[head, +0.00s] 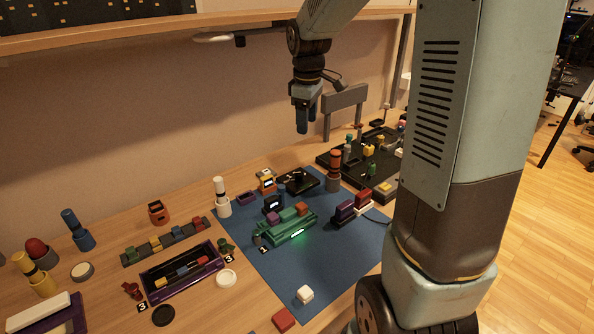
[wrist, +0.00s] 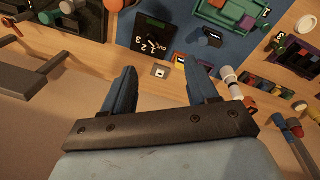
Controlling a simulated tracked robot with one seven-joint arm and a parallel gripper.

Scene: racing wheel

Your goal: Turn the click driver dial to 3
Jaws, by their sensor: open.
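The click driver dial looks to be the black panel with white numerals and a pointer (wrist: 152,38) at the top middle of the wrist view. The pointer's exact setting is too small to tell. In the head view a black unit (head: 299,181) at the back of the blue mat seems to be the same thing; its face is not readable. My gripper (head: 307,130) hangs in the air above and behind the mat, fingers down. In the wrist view my gripper (wrist: 161,74) is open, with nothing between the fingers and apart from the dial.
The blue mat (head: 323,262) holds a green block unit (head: 287,226), and a purple-and-red unit (head: 353,206). An orange-topped post (head: 334,170) stands close to the black unit. A dark tray (head: 335,160) with small parts lies at right. A shelf (head: 150,36) runs along the wall.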

